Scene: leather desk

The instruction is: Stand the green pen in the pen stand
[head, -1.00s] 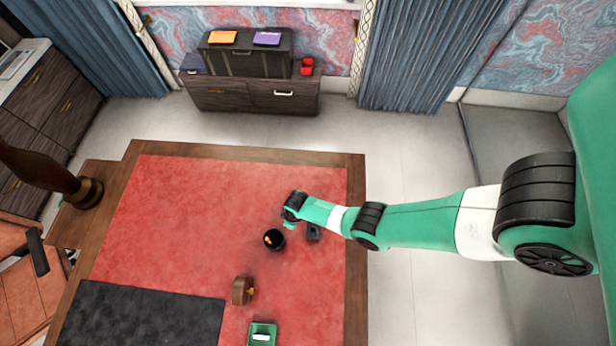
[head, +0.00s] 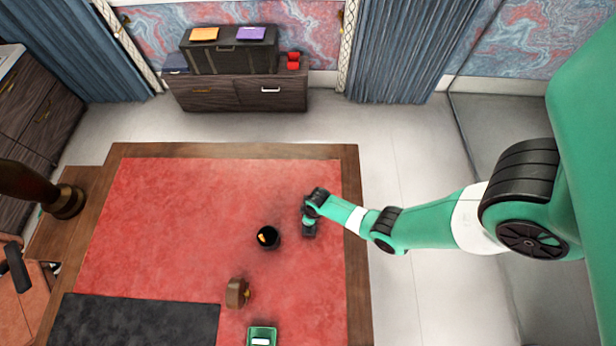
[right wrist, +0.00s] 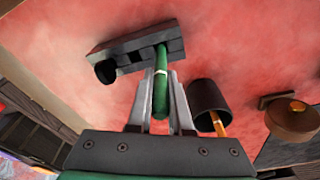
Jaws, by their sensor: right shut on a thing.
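My right gripper (right wrist: 160,95) is shut on the green pen (right wrist: 160,85), which is held between the two fingers in the right wrist view. The pen's far end overlaps a dark notched block (right wrist: 125,48); I cannot tell whether it is inside a slot or only in front of it. A black round cup (right wrist: 207,95) with an orange pen in it is beside the fingers. In the head view my right gripper (head: 313,205) is over the block (head: 309,230), right of the cup (head: 268,238). The pen is not distinct there. My left gripper is not in view.
A round brown wooden object (head: 236,293) stands on the red desk top (head: 170,230), nearer the front. A green tray (head: 262,331) is at the bottom edge. A dark mat (head: 130,320) lies front left. The desk's left and back are clear.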

